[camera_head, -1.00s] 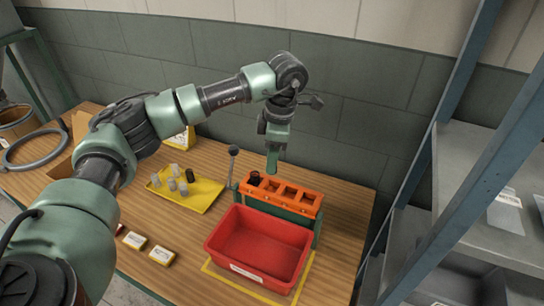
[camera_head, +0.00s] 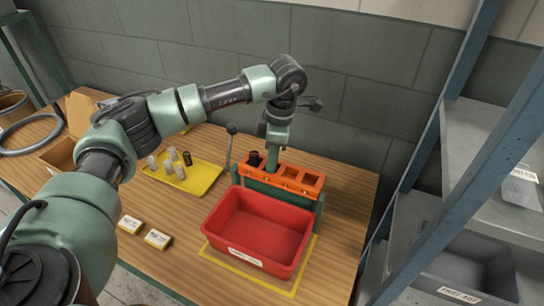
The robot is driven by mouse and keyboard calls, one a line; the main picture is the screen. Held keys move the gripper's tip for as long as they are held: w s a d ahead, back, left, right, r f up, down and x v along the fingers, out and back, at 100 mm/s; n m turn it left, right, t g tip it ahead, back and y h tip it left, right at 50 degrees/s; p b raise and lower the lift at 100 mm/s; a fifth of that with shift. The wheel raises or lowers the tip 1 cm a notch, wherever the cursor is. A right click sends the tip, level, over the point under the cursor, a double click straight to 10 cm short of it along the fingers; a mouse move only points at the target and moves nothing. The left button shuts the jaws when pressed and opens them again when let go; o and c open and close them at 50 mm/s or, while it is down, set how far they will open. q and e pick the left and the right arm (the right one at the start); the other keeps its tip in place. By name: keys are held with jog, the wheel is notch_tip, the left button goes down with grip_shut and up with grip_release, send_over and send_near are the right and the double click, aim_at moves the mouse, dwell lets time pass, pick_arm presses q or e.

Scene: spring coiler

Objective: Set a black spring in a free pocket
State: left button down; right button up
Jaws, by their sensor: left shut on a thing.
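An orange block with square pockets (camera_head: 313,192) stands on a green frame behind the red bin. A black spring (camera_head: 254,159) sits in its leftmost pocket. My left gripper (camera_head: 271,166) points down at the second pocket from the left, with its fingertips at the block's top. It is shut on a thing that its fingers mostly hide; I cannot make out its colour. The two pockets to the right look empty. A yellow tray (camera_head: 204,181) to the left holds another black spring (camera_head: 187,158) and several grey springs (camera_head: 168,167). My right gripper is not in view.
An empty red bin (camera_head: 260,226) stands in front of the block, inside a yellow outline. A lever with a round knob (camera_head: 231,130) rises left of the block. Two small labelled boxes (camera_head: 158,239) lie at the front. A metal shelf with a grey bin (camera_head: 470,265) is at right.

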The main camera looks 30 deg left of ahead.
pick_arm(q)
jog(key=shift+s+f, duration=0.1)
jog(key=c, duration=1.1)
grip_release()
jog(key=r, duration=0.2)
jog(key=r+b, duration=0.1)
jog(key=r, duration=0.1)
jog(key=d+r+b, duration=0.1)
jog(key=r, duration=0.2)
jog(key=shift+w, duration=0.2)
jog(key=shift+r, duration=0.4)
notch_tip(320, 180, up, 8)
jog(key=p, duration=0.5)
